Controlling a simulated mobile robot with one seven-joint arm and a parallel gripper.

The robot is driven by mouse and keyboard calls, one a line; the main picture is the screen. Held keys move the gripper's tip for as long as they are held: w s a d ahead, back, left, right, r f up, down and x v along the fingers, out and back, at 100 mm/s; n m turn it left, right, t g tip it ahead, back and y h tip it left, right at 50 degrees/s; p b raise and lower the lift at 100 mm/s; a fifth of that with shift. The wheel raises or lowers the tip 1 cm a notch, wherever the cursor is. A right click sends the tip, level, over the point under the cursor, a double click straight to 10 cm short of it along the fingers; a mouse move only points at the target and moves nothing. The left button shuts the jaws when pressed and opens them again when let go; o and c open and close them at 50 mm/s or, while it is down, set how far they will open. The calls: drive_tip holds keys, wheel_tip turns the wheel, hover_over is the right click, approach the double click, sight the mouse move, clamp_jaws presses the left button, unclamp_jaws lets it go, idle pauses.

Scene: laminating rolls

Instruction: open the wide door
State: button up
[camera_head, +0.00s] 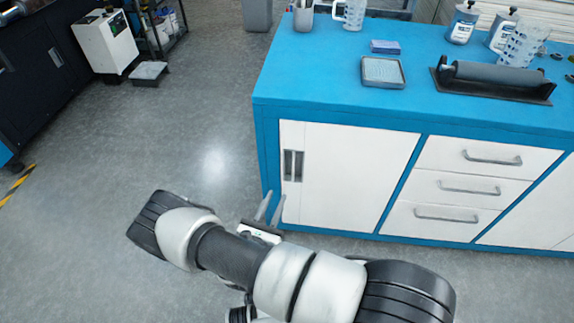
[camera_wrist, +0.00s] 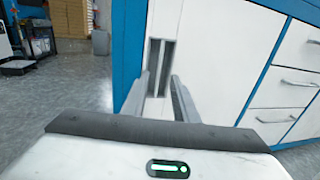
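The wide door (camera_head: 348,180) is a white panel in the left part of the blue cabinet, with a dark recessed pull with upright metal strips (camera_head: 293,165) near its left edge. The door looks shut. It also shows in the wrist view (camera_wrist: 212,60), where the pull (camera_wrist: 158,66) stands just beyond the fingers. My gripper (camera_head: 270,210) is low in front of the door's left edge, below the pull. In the wrist view my gripper (camera_wrist: 160,95) has its two fingers apart with nothing between them. Whether a fingertip touches the door I cannot tell.
Three drawers (camera_head: 470,188) with bar handles sit right of the door. The blue top (camera_head: 320,80) holds a tray (camera_head: 383,71), a roller (camera_head: 495,75), jugs and bottles. A white machine (camera_head: 105,42) stands further back.

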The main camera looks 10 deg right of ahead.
sight(293, 162)
drive_tip(key=b+x, duration=0.2)
drive_tip(key=x, duration=1.4)
clamp_jaws()
idle(0.8)
